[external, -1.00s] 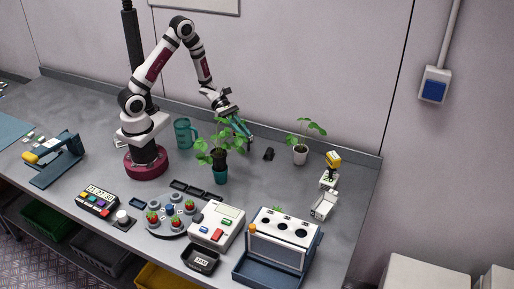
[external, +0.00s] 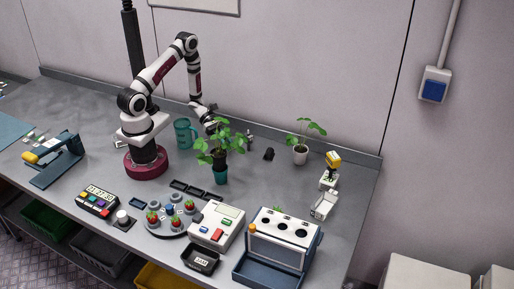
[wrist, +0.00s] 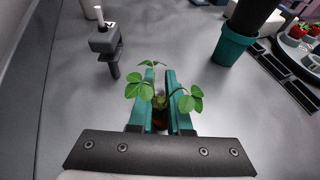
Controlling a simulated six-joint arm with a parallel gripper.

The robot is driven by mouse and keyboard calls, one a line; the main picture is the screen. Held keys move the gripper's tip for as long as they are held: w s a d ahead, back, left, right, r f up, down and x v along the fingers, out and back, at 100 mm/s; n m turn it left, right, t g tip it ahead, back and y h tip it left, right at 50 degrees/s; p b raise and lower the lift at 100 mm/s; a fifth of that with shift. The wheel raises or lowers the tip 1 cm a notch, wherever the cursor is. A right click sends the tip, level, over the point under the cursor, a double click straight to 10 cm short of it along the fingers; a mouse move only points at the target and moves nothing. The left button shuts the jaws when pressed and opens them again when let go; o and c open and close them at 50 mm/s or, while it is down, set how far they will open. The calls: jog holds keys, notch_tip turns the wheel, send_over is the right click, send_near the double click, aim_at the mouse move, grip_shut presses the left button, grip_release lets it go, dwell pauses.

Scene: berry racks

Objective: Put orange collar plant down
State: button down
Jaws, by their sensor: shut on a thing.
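My gripper (wrist: 160,78) has two teal fingers, close together in the wrist view. They are shut on a small plant (wrist: 138,90) with green leaves spreading over both fingers. A reddish-brown part shows low between the fingers; I cannot tell clearly if it is an orange collar. In the external view my gripper (external: 212,125) is behind the leaves of a leafy plant (external: 222,145), which hide its fingertips. That plant rises over a dark cylinder in a teal pot (external: 221,177). The teal pot (wrist: 231,45) is right of my fingers in the wrist view.
A plant in a white pot (external: 300,155) stands to the right, with a small black object (external: 269,154) left of it. A teal mug (external: 184,133) stands near my base. Several devices crowd the front.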

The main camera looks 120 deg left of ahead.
jog(key=c, duration=0.9)
grip_release()
jog(key=shift+f, duration=0.1)
jog(key=shift+o, duration=0.2)
jog(key=v, duration=1.2)
jog(key=w+d+r+m+g+h, duration=0.1)
jog(key=w+d+r+m+g, duration=0.1)
jog(key=d+r+m+g, duration=0.6)
jog(key=w+d+r+m+g+h, duration=0.1)
jog(key=d+r+m+g, duration=0.3)
jog(key=d+m, duration=0.75)
jog(key=s+d+r+m+y, duration=0.1)
jog(key=m+y, duration=0.3)
jog(key=m, duration=0.5)
jog(key=s+d+r+m+y, duration=0.1)
jog(key=s+r+m+y, duration=0.2)
jog(key=m+y, duration=0.2)
jog(key=m, duration=0.3)
jog(key=shift+s+m+g, duration=0.3)
jog(key=shift+s+m, duration=0.05)
jog(key=shift+s, duration=0.05)
